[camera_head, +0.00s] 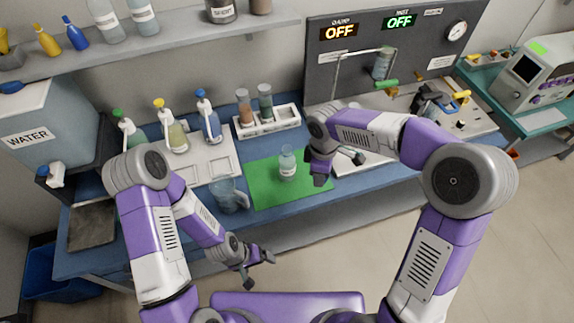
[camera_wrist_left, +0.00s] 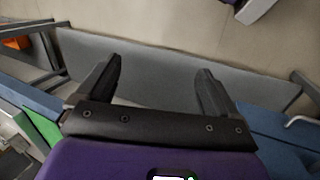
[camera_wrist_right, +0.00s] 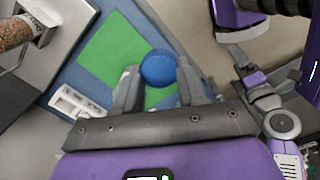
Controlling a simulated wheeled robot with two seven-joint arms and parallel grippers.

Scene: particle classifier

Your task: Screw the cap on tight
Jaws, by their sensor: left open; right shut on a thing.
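A clear bottle (camera_head: 287,165) with a white label stands upright on the green mat (camera_head: 262,190). Its mouth is too small to make out well. My right gripper (camera_head: 338,170) is just to the right of the bottle in the head view. In the right wrist view, this gripper (camera_wrist_right: 160,88) is shut on a round blue cap (camera_wrist_right: 158,67) between its fingertips. I cannot make out the cap in the head view. I cannot make out the bottle in the right wrist view. My left gripper (camera_head: 258,268) is open and empty in front of the table; its spread fingers (camera_wrist_left: 158,88) show in the left wrist view.
A clear beaker (camera_head: 230,196) stands left of the mat, near the table's front edge. Behind are a white tray (camera_head: 208,168) with several dispenser bottles and a rack (camera_head: 268,124) with two filled tubes. A stirring stand and a grey panel (camera_head: 410,48) are at the back right.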

